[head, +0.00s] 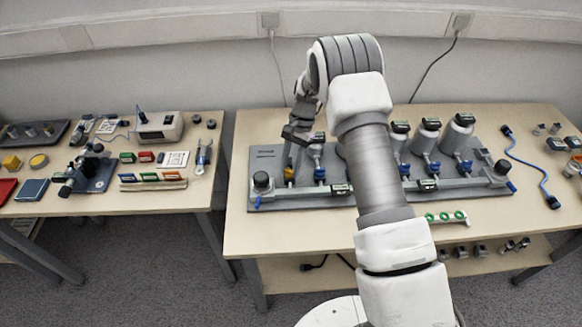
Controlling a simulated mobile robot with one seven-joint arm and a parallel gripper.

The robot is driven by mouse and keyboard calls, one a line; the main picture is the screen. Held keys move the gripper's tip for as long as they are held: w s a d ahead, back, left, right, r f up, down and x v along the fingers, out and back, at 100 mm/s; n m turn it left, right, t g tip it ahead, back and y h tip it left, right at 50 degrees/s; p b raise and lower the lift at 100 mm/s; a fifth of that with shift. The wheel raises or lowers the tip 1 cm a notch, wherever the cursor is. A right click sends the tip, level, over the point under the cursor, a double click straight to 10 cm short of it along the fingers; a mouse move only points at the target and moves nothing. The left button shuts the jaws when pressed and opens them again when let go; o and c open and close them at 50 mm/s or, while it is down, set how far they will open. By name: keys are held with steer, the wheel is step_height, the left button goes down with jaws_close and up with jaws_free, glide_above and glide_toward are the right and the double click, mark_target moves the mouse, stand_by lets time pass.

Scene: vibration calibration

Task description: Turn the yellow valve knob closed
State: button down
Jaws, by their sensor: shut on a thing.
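The yellow valve knob (289,174) shows as a small yellow patch near the left end of the grey manifold board (385,203) on the right-hand table. My gripper (291,160) points down over it from above, with its fingers at the knob. The gripper is shut on the knob, and the fingers hide much of it. The knob's exact angle is too small to tell. My arm reaches in from the lower right and hides the middle of the board.
Blue valve knobs (320,175) sit in a row to the right along the same pipe. Grey-white canisters (427,137) stand behind them. A black knob (261,180) stands at the board's left end. A blue cable (530,165) lies on the right. A gap separates the left table (150,203).

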steer(key=n+h, duration=0.1)
steer(key=n, duration=0.2)
steer(key=shift+a+n, duration=0.15)
steer(key=shift+n, duration=0.15)
steer(key=shift+n+g+h+b, duration=0.45)
steer(key=shift+n+h, duration=0.35)
steer(key=shift+n, duration=0.9)
steer(key=c, duration=0.5)
jaws_free()
steer(key=p+v, duration=0.2)
steer(key=v, duration=1.5)
steer(key=shift+a+r, duration=0.1)
steer(key=shift+r, duration=0.1)
steer(key=shift+r, duration=0.1)
